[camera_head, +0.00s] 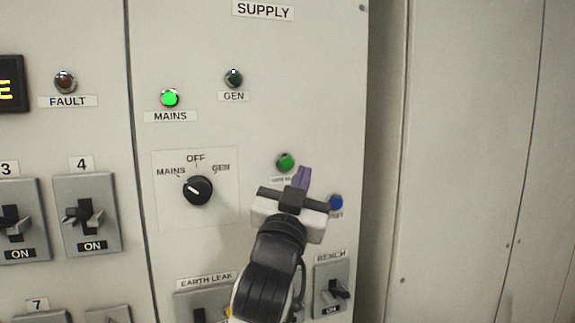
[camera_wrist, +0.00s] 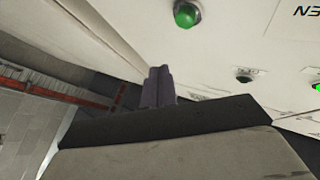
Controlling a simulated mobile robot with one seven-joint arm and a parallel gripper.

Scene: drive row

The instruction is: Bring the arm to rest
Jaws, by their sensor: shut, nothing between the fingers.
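My gripper (camera_head: 303,178) is in front of the SUPPLY panel (camera_head: 300,60), just right of and below a green push button (camera_head: 285,162). Its purple fingers are shut together with nothing between them, pointing up. They also show in the wrist view (camera_wrist: 158,86), where the green button (camera_wrist: 186,14) is above them and apart from them. My arm covers part of the panel below. The button's label is partly hidden by my gripper.
A blue button (camera_head: 335,203) is close to the right of my gripper. The MAINS lamp (camera_head: 169,98) is lit green; the GEN lamp (camera_head: 233,78) is dark. The rotary switch (camera_head: 198,190) is at left. The BENCH breaker (camera_head: 333,290) is below right. Plain cabinet doors (camera_head: 460,150) stand at right.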

